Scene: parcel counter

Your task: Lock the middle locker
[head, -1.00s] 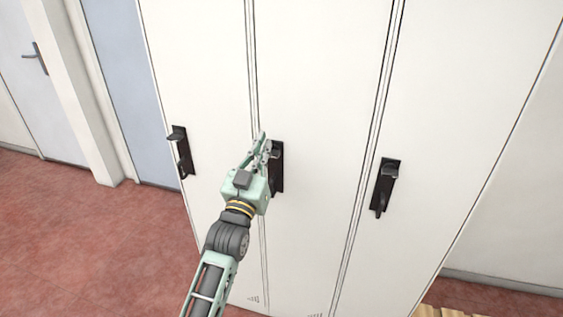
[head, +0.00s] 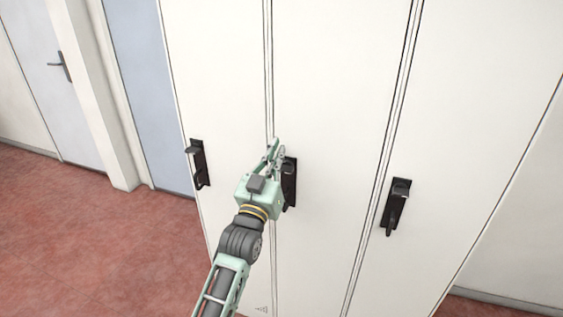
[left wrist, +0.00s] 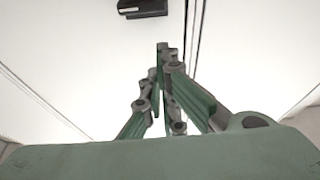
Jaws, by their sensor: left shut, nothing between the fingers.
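Three tall white locker doors stand side by side in the head view. The middle locker (head: 335,90) has a black latch (head: 291,185) near its left edge. My left gripper (head: 276,148) is shut and empty, close to the upper left of that latch and partly covering it. I cannot tell whether they touch. In the left wrist view, the closed green fingers (left wrist: 164,60) point at the white door front, and a black latch part (left wrist: 142,8) shows at the top edge, apart from the fingertips. My right gripper is not in view.
The left locker has a black latch (head: 199,163) and the right locker has another (head: 397,206). A blue panel (head: 150,80) and a light door with a dark handle (head: 62,66) are at the left. The red floor (head: 90,240) at lower left is clear.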

